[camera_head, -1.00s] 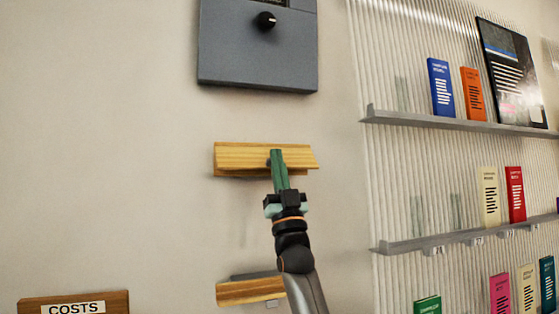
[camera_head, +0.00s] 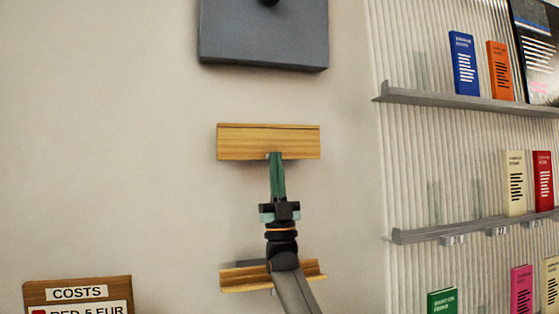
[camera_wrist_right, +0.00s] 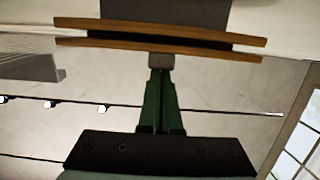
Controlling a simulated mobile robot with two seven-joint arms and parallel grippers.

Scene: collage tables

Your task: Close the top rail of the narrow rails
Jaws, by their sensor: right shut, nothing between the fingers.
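The top narrow rail (camera_head: 268,142) is a wooden rail on the wall, and its broad front face shows nearly flat to the head camera. In the right wrist view the rail (camera_wrist_right: 90,22) shows as two thin wooden strips with a dark gap between them. My right gripper (camera_head: 276,157) has green fingers, shut and empty. Its tips are at the rail's lower edge, right by the front strip in the right wrist view (camera_wrist_right: 158,62); contact is not clear. The lower narrow rail (camera_head: 240,280) is partly hidden behind my right arm. My left gripper is out of view.
A grey box (camera_head: 263,40) with a black knob is on the wall above. Metal shelves (camera_head: 460,101) with several books stand at right. A wooden COSTS sign (camera_head: 40,290) is at lower left. The wall left of the rails is bare.

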